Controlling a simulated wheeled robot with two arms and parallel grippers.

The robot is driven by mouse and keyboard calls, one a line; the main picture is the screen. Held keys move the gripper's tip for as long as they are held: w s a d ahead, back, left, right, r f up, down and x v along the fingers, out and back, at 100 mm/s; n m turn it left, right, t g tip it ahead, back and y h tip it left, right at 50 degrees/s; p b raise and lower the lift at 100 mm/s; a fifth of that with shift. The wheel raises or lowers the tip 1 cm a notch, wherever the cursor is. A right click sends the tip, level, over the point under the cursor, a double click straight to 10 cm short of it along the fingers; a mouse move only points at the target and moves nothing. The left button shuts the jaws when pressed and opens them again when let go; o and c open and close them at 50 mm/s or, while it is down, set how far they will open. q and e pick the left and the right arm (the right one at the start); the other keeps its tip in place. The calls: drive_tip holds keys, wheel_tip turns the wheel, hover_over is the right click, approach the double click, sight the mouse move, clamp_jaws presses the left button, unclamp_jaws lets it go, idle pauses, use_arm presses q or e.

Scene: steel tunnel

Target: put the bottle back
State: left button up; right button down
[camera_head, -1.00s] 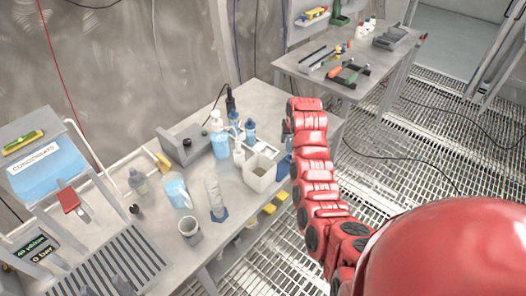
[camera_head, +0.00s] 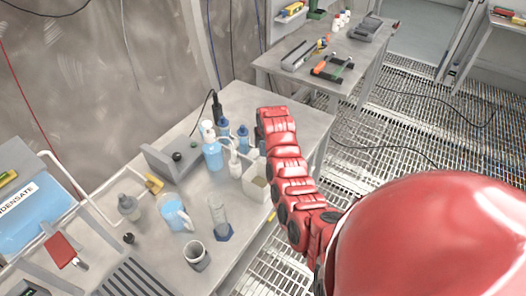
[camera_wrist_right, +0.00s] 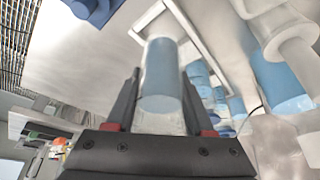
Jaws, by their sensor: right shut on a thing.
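My right gripper (camera_wrist_right: 159,88) is shut on a clear bottle with blue contents (camera_wrist_right: 161,75), which stands between its fingers in the right wrist view. In the head view my red right arm reaches over the bench's right end and hides most of its gripper and the held bottle. A white open-topped box (camera_head: 256,186) is just left of the arm, partly covered by it. I cannot tell whether the bottle touches anything. My left gripper is not in view.
Blue wash bottles (camera_head: 213,155) and a white bottle (camera_head: 235,164) stand close left of the arm. A jug (camera_head: 174,212), a glass cylinder (camera_head: 219,217) and a cup (camera_head: 196,254) stand nearer the bench's front. A tool table (camera_head: 318,65) stands behind.

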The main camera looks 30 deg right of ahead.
sight(263, 150)
wheel_tip(263, 150, down, 3)
drive_tip(key=shift+w+a+f+b, duration=0.1)
drive_tip(key=shift+b, duration=0.3)
drive_tip(key=shift+f, duration=0.3)
drive_tip(key=shift+f, duration=0.1)
drive_tip(key=shift+c, duration=1.4)
unclamp_jaws()
